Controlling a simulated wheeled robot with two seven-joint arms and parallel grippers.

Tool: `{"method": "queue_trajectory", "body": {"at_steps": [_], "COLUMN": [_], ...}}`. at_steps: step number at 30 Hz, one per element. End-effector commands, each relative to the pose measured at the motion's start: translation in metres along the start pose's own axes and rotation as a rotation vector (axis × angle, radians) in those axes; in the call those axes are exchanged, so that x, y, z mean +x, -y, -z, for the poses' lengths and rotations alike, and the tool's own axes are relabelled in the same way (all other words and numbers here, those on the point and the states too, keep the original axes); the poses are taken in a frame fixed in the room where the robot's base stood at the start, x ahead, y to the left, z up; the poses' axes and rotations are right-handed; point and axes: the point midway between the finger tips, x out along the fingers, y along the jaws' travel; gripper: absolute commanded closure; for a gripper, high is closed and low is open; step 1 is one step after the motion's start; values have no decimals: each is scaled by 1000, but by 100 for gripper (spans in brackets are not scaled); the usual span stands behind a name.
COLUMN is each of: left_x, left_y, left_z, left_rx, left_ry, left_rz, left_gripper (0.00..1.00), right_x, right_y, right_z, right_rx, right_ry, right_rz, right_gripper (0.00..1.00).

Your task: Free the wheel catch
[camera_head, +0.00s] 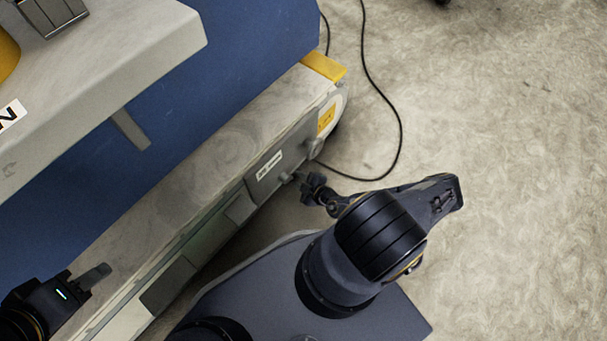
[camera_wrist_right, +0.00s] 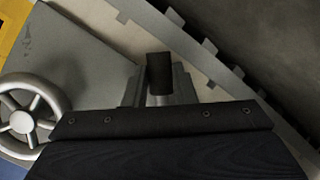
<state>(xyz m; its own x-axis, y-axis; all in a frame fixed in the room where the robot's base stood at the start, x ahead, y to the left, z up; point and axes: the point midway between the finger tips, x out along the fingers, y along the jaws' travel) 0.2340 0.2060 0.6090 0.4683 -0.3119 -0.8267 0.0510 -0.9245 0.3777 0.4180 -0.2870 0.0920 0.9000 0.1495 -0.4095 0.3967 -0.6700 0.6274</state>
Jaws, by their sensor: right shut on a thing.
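The spoked grey wheel (camera_wrist_right: 20,122) shows at the left of the right wrist view. My right gripper (camera_head: 312,187) is at the low side of the long grey base, by its near right end. In the right wrist view its jaws (camera_wrist_right: 159,80) are shut on the wheel catch, a small part by the base's side. The jaws hide most of the catch, and I cannot tell its position. My left gripper (camera_head: 88,277) is at the lower left of the head view, over the base's edge. Its jaw gap does not show.
The grey base (camera_head: 225,150) runs diagonally, with a yellow corner (camera_head: 323,66) at its far end. A blue body and a pale upper slab (camera_head: 110,60) stand over it. A black cable (camera_head: 400,125) loops on the floor. The floor at the right is clear.

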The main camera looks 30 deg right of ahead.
Motion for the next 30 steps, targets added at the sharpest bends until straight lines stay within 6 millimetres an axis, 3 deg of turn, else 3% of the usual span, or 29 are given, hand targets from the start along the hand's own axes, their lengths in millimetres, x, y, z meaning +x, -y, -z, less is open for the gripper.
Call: {"method": "queue_trajectory", "body": {"at_steps": [13,14,18,30], "left_x": [0,0,0,-4], "left_y": [0,0,0,-2], "left_z": [0,0,0,2], "left_rx": [0,0,0,0], "left_ry": [0,0,0,0], "left_rz": [0,0,0,0], "left_gripper": [61,61,61,61], "right_x": [1,1,1,-8], "right_y": [4,4,4,1], "right_z": [4,4,3,3], "right_rx": [15,15,13,10], "right_ry": [-5,-5,-4,-2], "right_rz": [9,9,7,6], "right_gripper": [100,75,56,54]}}
